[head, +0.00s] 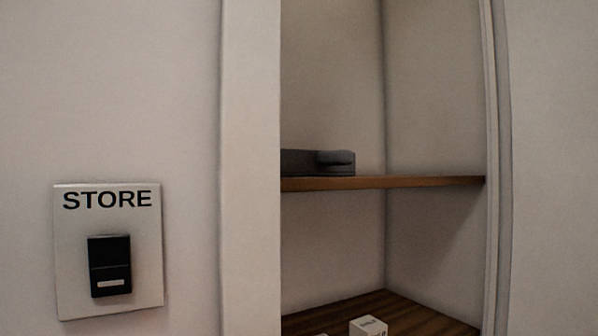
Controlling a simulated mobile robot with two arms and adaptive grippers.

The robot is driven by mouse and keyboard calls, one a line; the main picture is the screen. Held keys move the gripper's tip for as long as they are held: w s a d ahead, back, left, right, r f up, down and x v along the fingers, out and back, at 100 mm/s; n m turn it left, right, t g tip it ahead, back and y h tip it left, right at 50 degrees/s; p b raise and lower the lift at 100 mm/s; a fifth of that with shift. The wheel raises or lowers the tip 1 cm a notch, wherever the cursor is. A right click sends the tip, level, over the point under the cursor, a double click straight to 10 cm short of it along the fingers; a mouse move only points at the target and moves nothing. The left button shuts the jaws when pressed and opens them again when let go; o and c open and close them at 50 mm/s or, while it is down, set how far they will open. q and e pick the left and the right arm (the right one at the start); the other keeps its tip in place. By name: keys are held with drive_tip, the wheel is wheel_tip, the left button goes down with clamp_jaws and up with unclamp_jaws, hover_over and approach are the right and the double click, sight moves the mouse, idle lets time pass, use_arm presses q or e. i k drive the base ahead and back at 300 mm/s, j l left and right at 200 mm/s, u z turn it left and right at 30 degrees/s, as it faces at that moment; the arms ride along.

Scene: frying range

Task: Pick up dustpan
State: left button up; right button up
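A dark grey object (318,162) lies on the upper wooden shelf inside an open recess, in the middle of the head view. It is low and flat with a rounded, handle-like part at its right end, and it looks like the dustpan. The door frame hides its left part. Neither of my grippers shows in the head view.
The upper shelf (420,182) is bare to the right of the grey object. A small white box (369,327) stands on the lower wooden shelf (410,318). A white "STORE" plate (75,270) with a black switch (110,265) is on the left wall. A pale frame post (250,170) edges the opening.

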sight(294, 163)
drive_tip(key=l, duration=1.1)
drive_tip(key=i+l, duration=0.1)
drive_tip(key=l, duration=0.95)
drive_tip(key=l+z, duration=0.05)
